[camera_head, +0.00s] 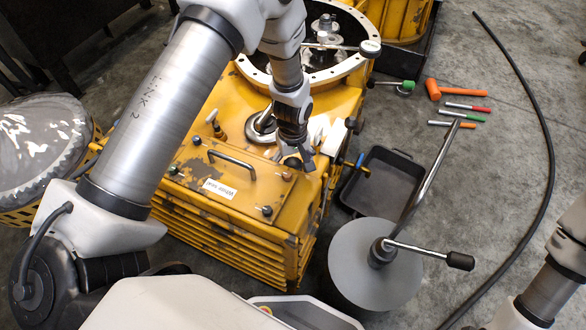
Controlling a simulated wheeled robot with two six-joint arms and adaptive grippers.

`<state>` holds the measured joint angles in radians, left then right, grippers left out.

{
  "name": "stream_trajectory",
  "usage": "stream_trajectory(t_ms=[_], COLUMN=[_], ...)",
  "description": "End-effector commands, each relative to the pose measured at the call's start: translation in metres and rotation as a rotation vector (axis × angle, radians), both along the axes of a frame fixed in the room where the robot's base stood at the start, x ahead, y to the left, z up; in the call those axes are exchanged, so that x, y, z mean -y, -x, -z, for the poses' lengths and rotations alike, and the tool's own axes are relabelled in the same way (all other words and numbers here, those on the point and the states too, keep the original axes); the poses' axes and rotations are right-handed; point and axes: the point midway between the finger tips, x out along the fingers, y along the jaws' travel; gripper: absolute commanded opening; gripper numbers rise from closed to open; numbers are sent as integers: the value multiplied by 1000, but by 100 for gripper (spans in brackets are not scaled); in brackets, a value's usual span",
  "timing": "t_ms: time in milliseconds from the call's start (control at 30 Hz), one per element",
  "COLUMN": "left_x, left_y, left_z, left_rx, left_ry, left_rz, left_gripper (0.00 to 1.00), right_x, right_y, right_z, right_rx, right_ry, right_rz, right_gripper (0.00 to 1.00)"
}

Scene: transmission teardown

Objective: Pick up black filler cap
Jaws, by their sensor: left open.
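The yellow transmission housing (250,232) stands in the middle, with a top panel carrying a handle (232,160) and a white label. Small dark caps or knobs sit on the panel, one at its front corner (267,210) and others along its left edge. I cannot tell for sure which is the black filler cap. My left gripper (298,164) points down over the panel's right rear corner, open. A small reddish-brown knob (288,175) is just below its fingertips. The gripper hides part of that corner. My right gripper is out of view.
A large open ring (368,70) with a shaft is behind the gripper. A black tray (350,205) and a grey disc stand (352,270) with a bent metal bar are to the right. An orange hammer (455,90), markers and a black hose (540,120) lie on the floor.

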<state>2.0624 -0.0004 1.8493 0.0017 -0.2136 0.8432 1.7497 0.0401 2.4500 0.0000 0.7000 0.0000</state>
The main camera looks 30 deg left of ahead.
Motion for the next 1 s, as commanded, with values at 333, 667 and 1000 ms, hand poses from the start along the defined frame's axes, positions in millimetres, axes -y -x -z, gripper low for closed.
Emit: stream_trajectory(t_ms=[333, 667, 1000], left_x=[0, 0, 0], left_y=[0, 0, -1], left_z=[-2, -4, -42], left_rx=[0, 0, 3], left_ry=[0, 0, 0], left_rz=[0, 0, 0], left_gripper=[11, 5, 5], right_x=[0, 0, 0], right_y=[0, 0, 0], right_z=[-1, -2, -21], right_rx=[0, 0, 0], right_ry=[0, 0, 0], right_rz=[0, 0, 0], right_gripper=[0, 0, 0])
